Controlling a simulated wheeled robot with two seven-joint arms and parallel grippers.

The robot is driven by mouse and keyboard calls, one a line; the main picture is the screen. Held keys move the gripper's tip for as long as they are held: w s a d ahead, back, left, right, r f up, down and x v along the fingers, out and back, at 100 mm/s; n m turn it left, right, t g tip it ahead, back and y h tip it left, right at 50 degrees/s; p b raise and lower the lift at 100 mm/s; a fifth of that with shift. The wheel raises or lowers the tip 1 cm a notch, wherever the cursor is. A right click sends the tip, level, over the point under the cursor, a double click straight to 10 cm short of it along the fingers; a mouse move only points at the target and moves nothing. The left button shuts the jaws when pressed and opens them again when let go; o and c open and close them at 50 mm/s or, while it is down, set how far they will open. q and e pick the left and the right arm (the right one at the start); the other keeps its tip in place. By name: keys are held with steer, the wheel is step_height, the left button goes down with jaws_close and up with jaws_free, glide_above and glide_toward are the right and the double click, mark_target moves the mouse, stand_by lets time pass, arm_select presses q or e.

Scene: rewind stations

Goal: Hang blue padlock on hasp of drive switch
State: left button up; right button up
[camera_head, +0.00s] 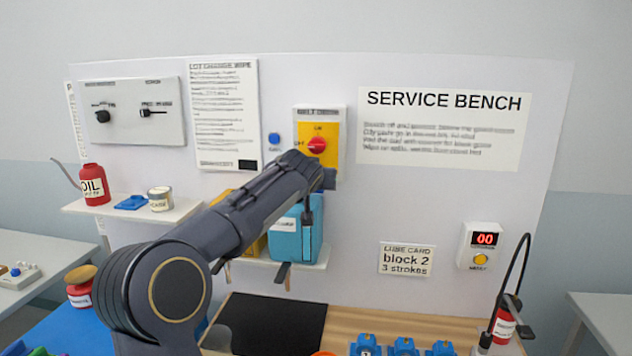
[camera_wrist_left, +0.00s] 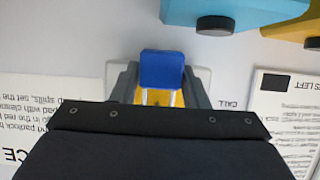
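The drive switch (camera_head: 333,130) is a grey-white box with a yellow plate and a red knob, fixed on the upright panel. My left gripper (camera_head: 326,179) is at its lower edge, with the arm coming up from the lower left. In the left wrist view, the gripper (camera_wrist_left: 162,88) has a grey finger on each side of the blue padlock (camera_wrist_left: 162,70), seemingly gripping it. The yellow plate (camera_wrist_left: 162,98) shows just behind it. My right gripper is not in view.
A blue container (camera_head: 290,240) and a yellow one stand on a shelf under the switch, close to my left arm. A blue call button (camera_head: 274,139) is left of the switch. A red oil can (camera_head: 93,184) stands on the left shelf. The panel right of the switch is flat.

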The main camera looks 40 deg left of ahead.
arm_select(q)
steer(key=o, duration=0.4)
steer(key=shift+s+d, duration=0.15)
steer(key=shift+s, duration=0.1)
steer(key=b+v, duration=0.2)
steer(key=v, duration=0.5)
steer(key=shift+d+r+b, duration=0.1)
steer(key=shift+r+b, duration=0.1)
steer(key=shift+b, duration=0.1)
steer(key=shift+s, duration=0.1)
steer(key=s+d+f+m+g+h, duration=0.1)
steer(key=s+d+f+g+h, duration=0.1)
steer(key=s+d+f, duration=0.6)
steer(key=s+d+f+m+g+h, duration=0.1)
steer(key=s+d+f+h, duration=0.3)
steer(key=s+d+f, duration=0.5)
steer(key=s+d+f+m+g+h, duration=0.2)
steer(key=s+d+f+g+h, duration=0.1)
steer(key=s+d+f, duration=0.6)
steer(key=shift+s+f+h, duration=0.3)
steer(key=shift+s+f, duration=0.55)
steer(key=shift+s, duration=0.2)
steer(key=shift+s+f+h, duration=0.3)
steer(key=shift+s+f, duration=0.55)
steer(key=shift+s, duration=0.15)
